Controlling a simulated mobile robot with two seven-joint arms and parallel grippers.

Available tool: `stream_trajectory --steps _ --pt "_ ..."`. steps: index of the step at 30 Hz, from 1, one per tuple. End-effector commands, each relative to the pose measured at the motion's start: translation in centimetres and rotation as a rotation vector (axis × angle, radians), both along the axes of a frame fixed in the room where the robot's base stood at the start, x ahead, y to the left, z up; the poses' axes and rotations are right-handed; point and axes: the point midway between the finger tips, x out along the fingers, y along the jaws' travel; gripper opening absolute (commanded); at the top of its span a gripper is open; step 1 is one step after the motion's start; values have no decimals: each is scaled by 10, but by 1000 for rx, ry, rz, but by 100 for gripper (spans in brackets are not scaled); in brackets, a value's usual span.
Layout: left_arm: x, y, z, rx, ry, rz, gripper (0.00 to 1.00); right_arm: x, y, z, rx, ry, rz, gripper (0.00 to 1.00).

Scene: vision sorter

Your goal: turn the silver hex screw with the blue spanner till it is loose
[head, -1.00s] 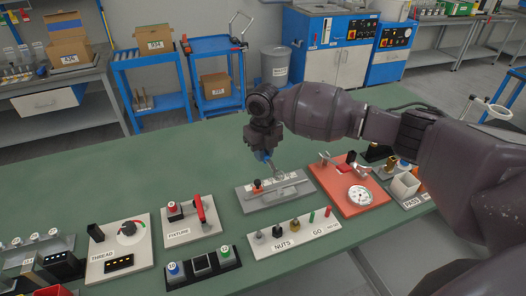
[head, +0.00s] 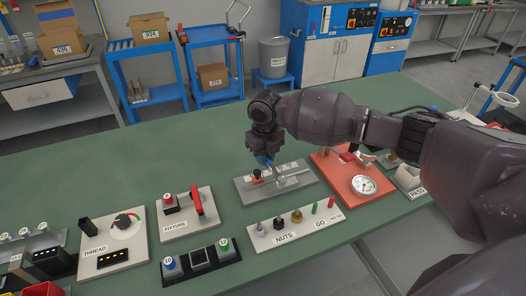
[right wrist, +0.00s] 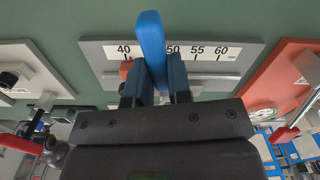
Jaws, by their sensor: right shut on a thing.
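My right gripper (head: 264,158) is shut on the blue spanner (head: 268,163), just above the grey scale fixture (head: 246,198) on the green bench. In the right wrist view the spanner's blue handle (right wrist: 151,45) stands between the fingers, across the fixture's number scale (right wrist: 195,50). A small orange-red piece (head: 257,177) sits on the fixture beside the spanner. A silver part (head: 285,181) lies to its right. I cannot tell which silver part is the hex screw, or whether the spanner's jaw touches it. My left gripper is out of view.
A red board with a dial gauge (head: 364,185) stands close on the right. The white NUTS/GO strip (head: 290,234) lies in front, and the FIXTURE block (head: 186,226) to the left. The bench behind the grey fixture's left side is clear.

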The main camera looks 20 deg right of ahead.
Motion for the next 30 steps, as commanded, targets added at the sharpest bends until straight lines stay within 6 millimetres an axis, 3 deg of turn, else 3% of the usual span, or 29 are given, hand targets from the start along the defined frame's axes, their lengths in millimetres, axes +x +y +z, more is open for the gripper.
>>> stream_trajectory --steps 1,19,30 --pt "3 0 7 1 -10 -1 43 1 -6 7 0 -6 -53 0" --pt "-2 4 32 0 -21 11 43 -9 -52 11 -1 -8 -663 0" --pt "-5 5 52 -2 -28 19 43 -20 -66 8 -1 -4 -892 0"
